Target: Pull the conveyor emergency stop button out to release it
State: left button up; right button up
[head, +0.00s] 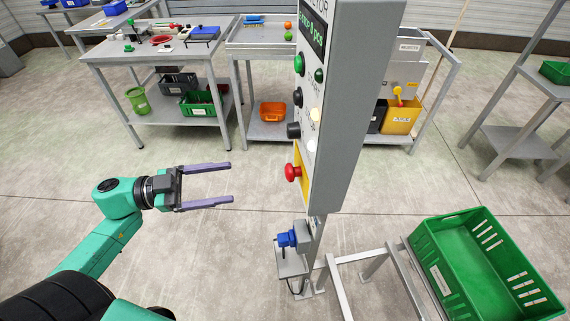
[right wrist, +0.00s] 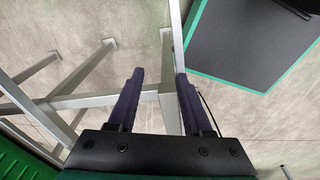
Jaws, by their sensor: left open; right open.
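The red emergency stop button (head: 292,172) sits on a yellow plate low on the side of the grey conveyor control panel (head: 340,150). Its mushroom head sticks out to the left. My left gripper (head: 231,184) is open and empty, left of the button and a little lower in the head view, apart from it, with its fingers pointing right. My right gripper (right wrist: 165,95) shows in the right wrist view, open and empty, above grey metal frame bars. The right gripper is not visible in the head view.
Above the button are black knobs (head: 294,130) and a green button (head: 299,64). Below the panel is a blue device (head: 287,239) on a bracket. A green crate (head: 424,262) stands at lower right. Workbenches (head: 150,60) stand behind. Free space lies between gripper and panel.

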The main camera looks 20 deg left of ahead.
aim_at(286, 174)
pick_arm(q)
jog(key=p+x, duration=0.3)
jog(key=x, duration=0.9)
jog(key=shift+r, duration=0.1)
jog(key=shift+d, duration=0.3)
pick_arm(e)
jog(key=r, duration=0.1)
jog(key=a+r, duration=0.1)
jog(key=r, duration=0.1)
jog(key=shift+s+r, duration=0.15)
jog(key=shift+r, duration=0.15)
